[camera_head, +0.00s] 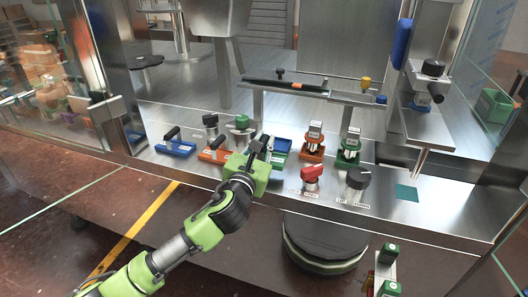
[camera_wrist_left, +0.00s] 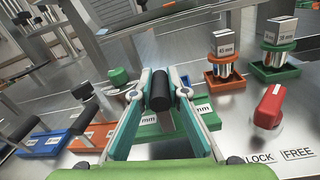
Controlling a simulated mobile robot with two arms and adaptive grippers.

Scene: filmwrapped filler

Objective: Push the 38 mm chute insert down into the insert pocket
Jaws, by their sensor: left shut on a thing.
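My left gripper (camera_head: 260,145) is shut on a black cylindrical handle (camera_wrist_left: 160,90) over the steel deck. Green trays with labels ending in "mm" (camera_wrist_left: 146,130) lie beneath and beside the fingers; I cannot tell whether the handle is attached to one. A block labelled 38 mm (camera_wrist_left: 280,32) stands on metal legs in a green tray (camera_wrist_left: 276,70), at the right of the left wrist view. It also shows in the head view (camera_head: 352,135). I cannot pick out the insert pocket for certain; the arm and fingers hide part of the deck. My right gripper is not in view.
A 45 mm block (camera_wrist_left: 223,42) stands in an orange tray to the right. A red knob (camera_head: 312,173) and a black knob (camera_head: 357,180) are near the deck's front. Blue (camera_head: 176,147) and orange (camera_head: 212,155) trays lie left. A raised shelf (camera_head: 330,94) stands behind.

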